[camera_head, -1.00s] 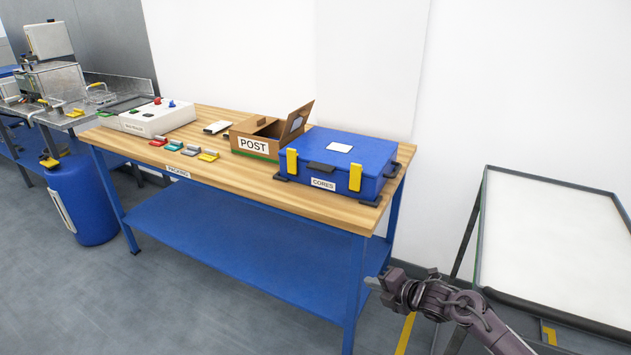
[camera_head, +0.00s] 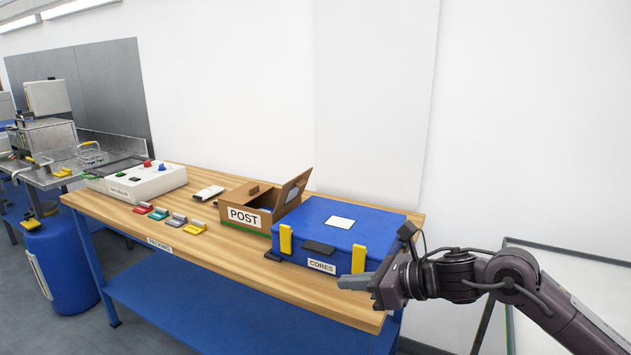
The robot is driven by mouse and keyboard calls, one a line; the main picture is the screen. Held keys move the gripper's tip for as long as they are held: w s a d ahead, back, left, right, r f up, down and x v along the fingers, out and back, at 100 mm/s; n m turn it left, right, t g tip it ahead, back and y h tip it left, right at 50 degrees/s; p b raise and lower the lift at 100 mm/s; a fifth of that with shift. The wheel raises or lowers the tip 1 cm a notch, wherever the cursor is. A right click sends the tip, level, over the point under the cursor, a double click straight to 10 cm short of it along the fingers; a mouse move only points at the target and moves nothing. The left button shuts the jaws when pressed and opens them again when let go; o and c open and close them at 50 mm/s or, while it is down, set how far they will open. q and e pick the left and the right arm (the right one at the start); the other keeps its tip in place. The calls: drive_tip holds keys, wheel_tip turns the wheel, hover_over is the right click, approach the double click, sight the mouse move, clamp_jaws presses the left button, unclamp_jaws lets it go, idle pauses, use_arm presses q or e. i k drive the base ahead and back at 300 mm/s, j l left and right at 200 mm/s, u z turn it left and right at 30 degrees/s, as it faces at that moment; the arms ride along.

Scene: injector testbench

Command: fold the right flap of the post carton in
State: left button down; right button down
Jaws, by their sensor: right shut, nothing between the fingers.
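The post carton (camera_head: 243,217) is a brown cardboard box with a white POST label on its front. It stands on the wooden bench, left of the blue CORES case. Its right flap (camera_head: 297,188) stands up, tilted outward to the right. Part of the carton's right side is hidden by the blue case. My right gripper (camera_head: 345,283) is shut and empty, in front of the right front corner of the blue case and its yellow latch. It is well to the right of the carton and apart from it. My left gripper is not in view.
The blue CORES case (camera_head: 350,223) stands between my right gripper and the carton. Several coloured clips (camera_head: 177,219) and a white control box (camera_head: 136,181) are to the left on the bench (camera_head: 230,255). The bench front before the carton is clear. A white-topped stand (camera_head: 570,275) is at right.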

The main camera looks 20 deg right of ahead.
sight(291, 191)
drive_tip(key=i+l, duration=0.3)
drive_tip(key=i, duration=0.15)
drive_tip(key=i+l, duration=0.3)
drive_tip(key=i, duration=0.2)
drive_tip(key=i+l, duration=0.3)
drive_tip(key=i, duration=0.15)
